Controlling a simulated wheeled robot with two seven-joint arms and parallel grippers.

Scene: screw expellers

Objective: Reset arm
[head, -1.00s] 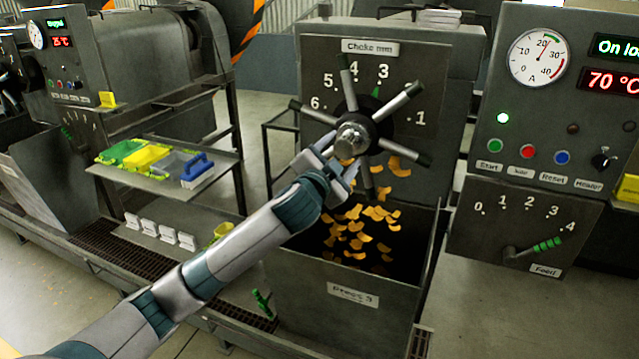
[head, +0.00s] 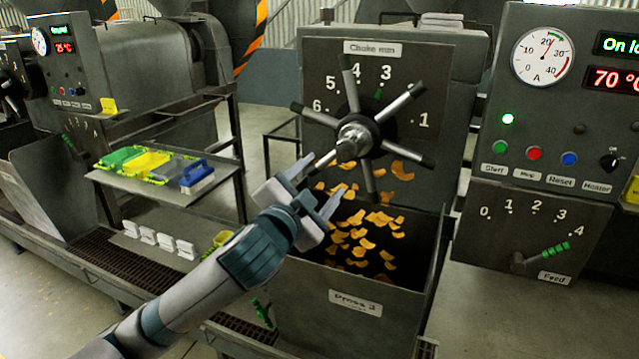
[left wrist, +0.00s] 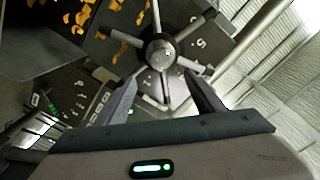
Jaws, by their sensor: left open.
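My left gripper (head: 318,186) is open and empty, in front of and a little below left of the choke handwheel (head: 356,136). It is apart from the wheel. The wheel has several grey spokes with dark tips and stands on a panel marked with choke numbers. My right gripper is in no view.
Below the wheel is the open bin (head: 352,304) labelled Press 3, with orange flakes falling into it. A control panel (head: 560,110) with a gauge reads 70 °C at right; a feed lever (head: 540,257) is below. A shelf (head: 150,188) with coloured trays is at left.

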